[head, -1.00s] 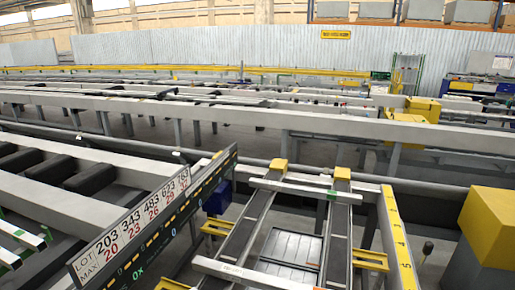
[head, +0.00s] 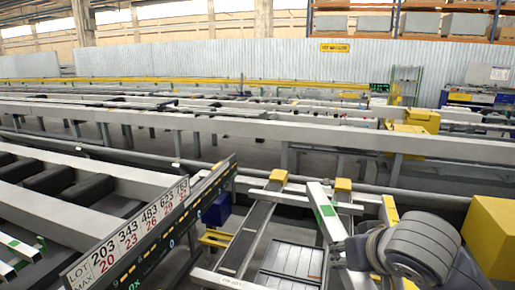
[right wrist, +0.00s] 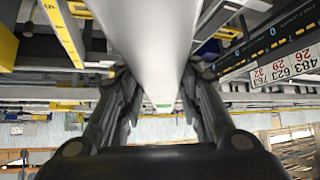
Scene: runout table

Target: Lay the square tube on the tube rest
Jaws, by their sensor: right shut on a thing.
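The square tube (head: 319,198) is pale grey with a green band near its far end. In the head view it points away from me, tilted in the picture, over the right dark rail. My right gripper (head: 345,252) is shut on it, with its wrist hiding the near part. In the right wrist view the tube (right wrist: 152,45) runs between the two fingers of the gripper (right wrist: 155,95). Two pale crossbars, a rear one (head: 262,195) and a lettered front one (head: 215,280), seem to form the tube rest. I cannot tell whether the tube touches them. My left gripper is not in view.
A dark sign board with lot numbers (head: 150,225) stands left of the rails. Yellow stop blocks (head: 278,176) cap the rail ends. A yellow box (head: 492,235) stands at the right. A grey slatted panel (head: 290,265) lies between the rails.

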